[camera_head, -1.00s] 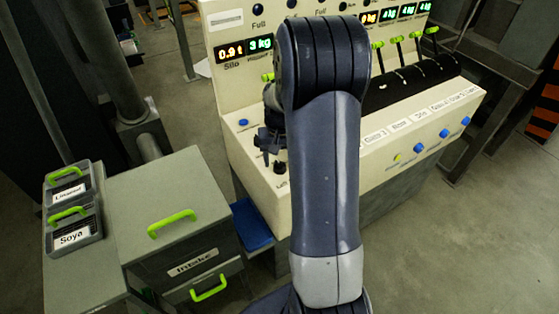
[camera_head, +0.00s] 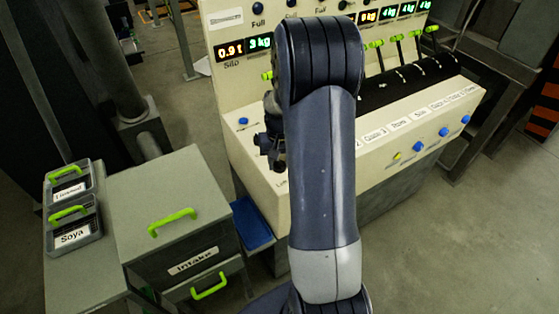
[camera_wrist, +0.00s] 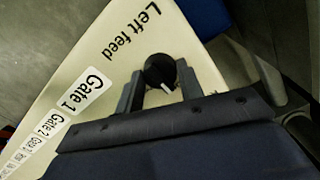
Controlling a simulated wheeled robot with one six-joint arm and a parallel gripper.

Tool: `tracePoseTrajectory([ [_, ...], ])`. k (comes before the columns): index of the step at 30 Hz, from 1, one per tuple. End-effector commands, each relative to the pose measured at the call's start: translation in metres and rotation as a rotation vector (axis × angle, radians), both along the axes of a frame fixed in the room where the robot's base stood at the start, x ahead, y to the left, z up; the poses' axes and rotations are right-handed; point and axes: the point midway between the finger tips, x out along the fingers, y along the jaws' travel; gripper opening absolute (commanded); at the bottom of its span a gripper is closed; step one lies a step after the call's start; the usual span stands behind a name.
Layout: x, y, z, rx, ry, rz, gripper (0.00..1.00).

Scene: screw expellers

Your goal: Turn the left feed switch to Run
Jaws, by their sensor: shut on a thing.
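The left feed switch (camera_wrist: 160,71) is a round black knob with a white pointer line, on the cream panel beside the printed words "Left feed" in the wrist view. My gripper (camera_wrist: 157,88) has one finger on each side of the knob and is shut on it. In the head view my gripper (camera_head: 268,150) is at the left end of the cream console (camera_head: 262,178); my arm hides much of the panel there, and the knob cannot be made out. The Run mark is not readable in either view.
A blue button (camera_head: 243,121) is on the console left of my gripper. Labels such as Gate 1 (camera_wrist: 88,91) run along the panel. Green-handled levers (camera_head: 400,40) stand to the right. A grey Intake cabinet (camera_head: 170,215) and Linseed and Soya bins (camera_head: 75,237) are at left.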

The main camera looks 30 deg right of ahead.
Motion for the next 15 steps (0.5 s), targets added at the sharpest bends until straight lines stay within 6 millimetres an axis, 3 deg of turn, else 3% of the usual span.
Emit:
tracePoseTrajectory([
  [15, 0.0006, -0.0002, -0.0005, -0.001, -0.002, -0.106, 0.13],
])
